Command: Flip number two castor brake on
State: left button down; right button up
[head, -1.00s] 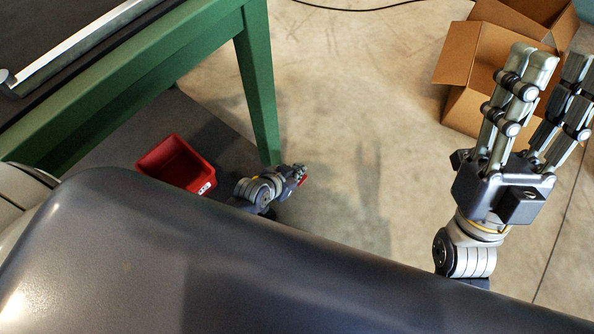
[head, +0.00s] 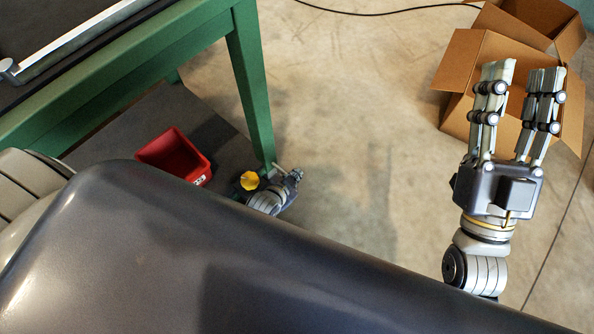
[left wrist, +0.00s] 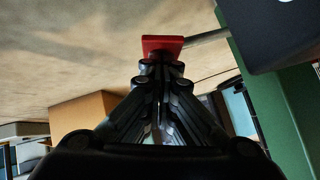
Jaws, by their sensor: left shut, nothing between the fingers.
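My left gripper (head: 294,175) is low by the foot of the green bench leg (head: 252,85), shut with nothing between its fingers. In the left wrist view its fingertips (left wrist: 160,65) come together just below a red tab (left wrist: 163,43); I cannot tell whether they touch it. A grey rod (left wrist: 207,37) runs from the tab to the right, towards the green leg. In the head view a thin pale rod shows by the leg's foot, and the red tab is not clearly seen. The castor itself and any number on it are not readable. My right gripper (head: 520,70) is raised, fingers apart and empty.
A red bin (head: 170,150) sits on the dark surface under the green bench, left of the leg. A yellow disc (head: 250,181) shows beside my left wrist. An open cardboard box (head: 470,60) stands at the right. A cable lies at the back; the middle floor is clear.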

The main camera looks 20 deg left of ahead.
pick_arm(q)
jog(key=shift+d+f, duration=0.15)
jog(key=shift+f, duration=0.25)
jog(key=shift+s+d+f, duration=0.1)
jog(key=shift+f, duration=0.6)
jog(key=shift+d+f, duration=0.1)
jog(key=shift+f, duration=0.2)
pick_arm(e)
jog(key=shift+s+r, duration=0.1)
pick_arm(q)
jog(key=shift+s, duration=0.1)
